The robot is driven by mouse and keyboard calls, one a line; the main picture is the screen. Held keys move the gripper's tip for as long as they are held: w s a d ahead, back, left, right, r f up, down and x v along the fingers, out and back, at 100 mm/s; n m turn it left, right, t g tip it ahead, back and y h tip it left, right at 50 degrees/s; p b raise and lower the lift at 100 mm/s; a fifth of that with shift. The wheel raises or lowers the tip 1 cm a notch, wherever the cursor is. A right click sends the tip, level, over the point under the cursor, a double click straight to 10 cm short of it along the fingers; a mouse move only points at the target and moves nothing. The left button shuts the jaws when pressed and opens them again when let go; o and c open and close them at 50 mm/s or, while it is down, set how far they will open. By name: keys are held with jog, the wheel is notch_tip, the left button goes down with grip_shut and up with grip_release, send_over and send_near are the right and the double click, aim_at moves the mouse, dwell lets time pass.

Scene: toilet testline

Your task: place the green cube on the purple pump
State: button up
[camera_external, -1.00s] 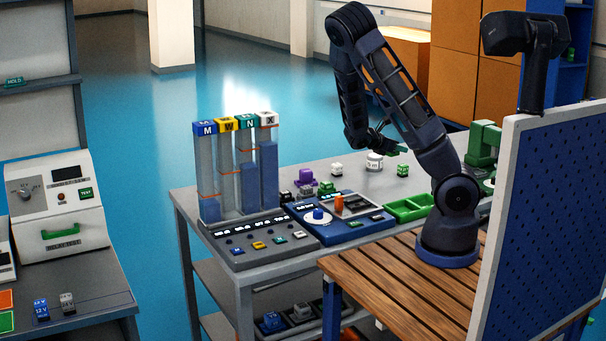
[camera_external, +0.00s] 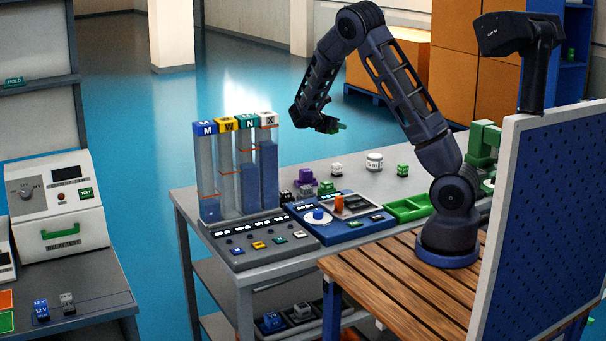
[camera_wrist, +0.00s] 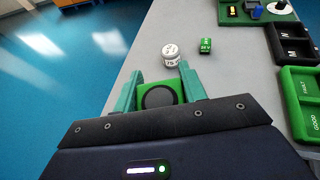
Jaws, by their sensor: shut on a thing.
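My gripper (camera_external: 328,124) is raised over the back part of the grey table. In the wrist view, its teal fingers (camera_wrist: 159,92) are shut on a green cube (camera_wrist: 159,88) with a dark round mark on the face I see. The purple pump (camera_external: 306,176) stands on the table, below and slightly left of my gripper in the outside view, with clear air between them. The pump does not show in the wrist view. The held cube is small and hard to make out in the outside view.
A white jar (camera_external: 374,162) and another small green block (camera_external: 402,169) stand at the table's back right. Tall tubes (camera_external: 238,170) stand left of the pump. A blue panel (camera_external: 335,218) and green tray (camera_external: 408,208) lie in front.

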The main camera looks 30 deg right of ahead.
notch_tip(320, 180, up, 3)
send_over(306, 175)
jog(key=w+d, duration=0.3)
jog(key=d, duration=0.1)
jog(key=shift+n+t, duration=0.3)
jog(key=shift+n, duration=0.1)
notch_tip(306, 175, down, 19)
jog(key=shift+w+a+f, duration=0.1)
jog(key=shift+a+f, duration=0.05)
jog(key=shift+f, duration=0.15)
jog(key=o, duration=1)
